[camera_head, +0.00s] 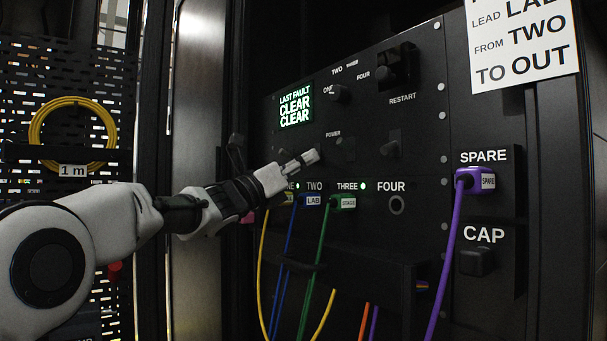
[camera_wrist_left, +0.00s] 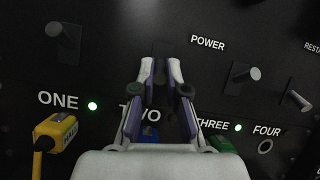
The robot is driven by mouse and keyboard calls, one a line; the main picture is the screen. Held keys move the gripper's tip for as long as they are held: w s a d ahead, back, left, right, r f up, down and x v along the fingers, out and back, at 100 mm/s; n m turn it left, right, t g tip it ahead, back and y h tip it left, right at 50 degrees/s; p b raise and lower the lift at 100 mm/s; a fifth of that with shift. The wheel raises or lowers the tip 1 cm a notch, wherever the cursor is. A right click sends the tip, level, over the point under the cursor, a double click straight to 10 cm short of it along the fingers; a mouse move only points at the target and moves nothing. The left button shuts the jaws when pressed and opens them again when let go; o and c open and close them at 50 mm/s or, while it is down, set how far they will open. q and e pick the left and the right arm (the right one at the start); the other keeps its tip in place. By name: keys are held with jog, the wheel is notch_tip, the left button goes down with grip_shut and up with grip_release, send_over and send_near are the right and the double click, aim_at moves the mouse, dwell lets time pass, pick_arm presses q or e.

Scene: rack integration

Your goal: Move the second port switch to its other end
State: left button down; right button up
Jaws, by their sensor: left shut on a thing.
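The second port switch (camera_wrist_left: 162,48) is a dark lever on the black panel, above the label TWO. In the left wrist view its upper part shows between the fingertips of my left gripper (camera_wrist_left: 161,72), which is shut on it. Which way the lever points is hard to tell. A blue plug labelled LAB (camera_head: 313,201) sits in port TWO. No lit lamp shows beside TWO. My right gripper is not in view.
Neighbouring switches stand close: one above ONE (camera_wrist_left: 63,40), one above THREE (camera_head: 344,149) and one above FOUR (camera_head: 392,145). Green lamps glow by ONE and THREE. Yellow and green plugs (camera_head: 343,203) with hanging cables lie below my gripper. A screen (camera_head: 295,109) reads LAST FAULT CLEAR CLEAR.

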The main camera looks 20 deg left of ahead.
pick_arm(q)
jog(key=shift+r, duration=0.1)
jog(key=c, duration=1.2)
grip_release()
jog(key=v, duration=1.2)
